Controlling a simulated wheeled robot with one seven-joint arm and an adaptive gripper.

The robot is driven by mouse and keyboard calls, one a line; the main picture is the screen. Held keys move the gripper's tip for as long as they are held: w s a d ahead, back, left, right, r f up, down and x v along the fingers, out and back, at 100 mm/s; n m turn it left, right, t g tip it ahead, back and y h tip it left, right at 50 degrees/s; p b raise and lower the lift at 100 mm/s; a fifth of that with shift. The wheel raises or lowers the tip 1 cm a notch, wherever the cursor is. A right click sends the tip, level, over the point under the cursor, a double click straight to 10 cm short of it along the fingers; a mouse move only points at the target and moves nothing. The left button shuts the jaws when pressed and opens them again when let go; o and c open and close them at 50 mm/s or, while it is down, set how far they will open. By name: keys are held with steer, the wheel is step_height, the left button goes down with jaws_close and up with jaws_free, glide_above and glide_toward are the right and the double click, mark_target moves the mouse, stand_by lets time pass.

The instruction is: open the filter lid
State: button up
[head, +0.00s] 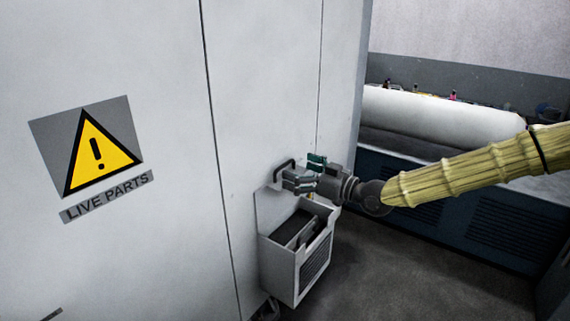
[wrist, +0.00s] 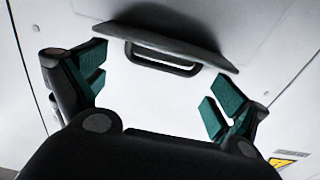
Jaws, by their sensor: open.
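The filter box (head: 312,275) is a pale housing low on the cabinet front, with its top open and a dark filter (head: 296,232) showing inside. A pale panel (head: 266,204), apparently the lid, stands upright at the back of the box, against the cabinet. A dark loop handle (head: 281,168) is at its top; the handle also shows in the wrist view (wrist: 162,61) under a grey edge strip (wrist: 165,38). My gripper (head: 302,171) is open beside the handle. In the wrist view its green-padded fingers (wrist: 155,82) are spread with nothing between them, the handle beyond them. Contact cannot be told.
The pale cabinet (head: 165,250) carries a yellow LIVE PARTS sign (head: 97,150) at left. A dark blue machine base (head: 450,215) with a white rounded cover (head: 440,115) stands at right. Dark floor (head: 390,285) is clear in front of the box.

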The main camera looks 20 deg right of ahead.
mark_target(285, 163)
steer(key=shift+p+x, duration=0.7)
steer(key=shift+x, duration=1.65)
